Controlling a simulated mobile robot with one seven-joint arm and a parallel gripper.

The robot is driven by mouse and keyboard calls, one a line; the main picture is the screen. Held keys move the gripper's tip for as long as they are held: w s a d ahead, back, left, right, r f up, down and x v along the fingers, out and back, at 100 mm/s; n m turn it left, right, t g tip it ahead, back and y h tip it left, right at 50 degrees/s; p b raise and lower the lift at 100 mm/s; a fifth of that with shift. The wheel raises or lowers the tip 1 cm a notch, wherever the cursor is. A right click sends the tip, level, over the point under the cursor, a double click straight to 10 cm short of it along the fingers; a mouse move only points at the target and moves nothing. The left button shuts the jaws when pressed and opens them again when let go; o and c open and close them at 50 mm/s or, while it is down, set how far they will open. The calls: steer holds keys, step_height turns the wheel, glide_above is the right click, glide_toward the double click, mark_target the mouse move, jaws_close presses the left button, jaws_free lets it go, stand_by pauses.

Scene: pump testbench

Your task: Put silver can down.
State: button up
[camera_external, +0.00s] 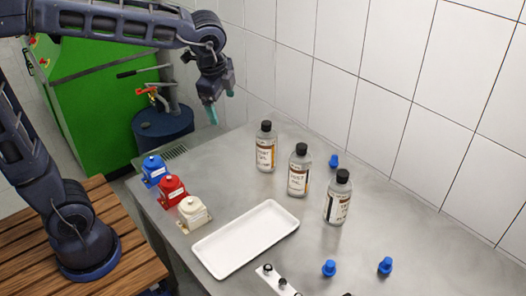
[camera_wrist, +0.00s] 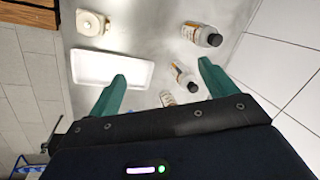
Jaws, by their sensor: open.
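I see no thing that is clearly a silver can in either view. My gripper (camera_external: 221,102) is open, with teal fingers apart, and it hangs in the air above the back left of the metal table (camera_external: 370,255). In the wrist view my gripper (camera_wrist: 162,72) holds nothing between its fingers. Three clear bottles with black caps and labels stand on the table: a left one (camera_external: 265,152), a middle one (camera_external: 298,177) and a right one (camera_external: 336,205). The bottles also show in the wrist view, below the fingers.
A white tray (camera_external: 208,248) lies left of the bottles. Blue (camera_external: 154,172), red (camera_external: 171,191) and cream (camera_external: 193,215) units stand along the left edge. Blue caps (camera_external: 329,268) are scattered about. A tiled wall (camera_external: 400,110) stands behind. A blue drum (camera_external: 160,130) stands beyond the table.

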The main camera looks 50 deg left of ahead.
steer(key=s+a+f+n+t, duration=0.1)
steer(key=s+a+f+n, duration=0.1)
steer(key=s+a+n, duration=0.4)
steer(key=s+a+f+n+t+h, duration=0.1)
steer(key=s+a+n, duration=0.5)
steer(key=s, duration=0.8)
steer(key=shift+s+a+f+h, duration=0.3)
steer(key=shift+a+f, duration=0.35)
steer(key=shift+a, duration=0.2)
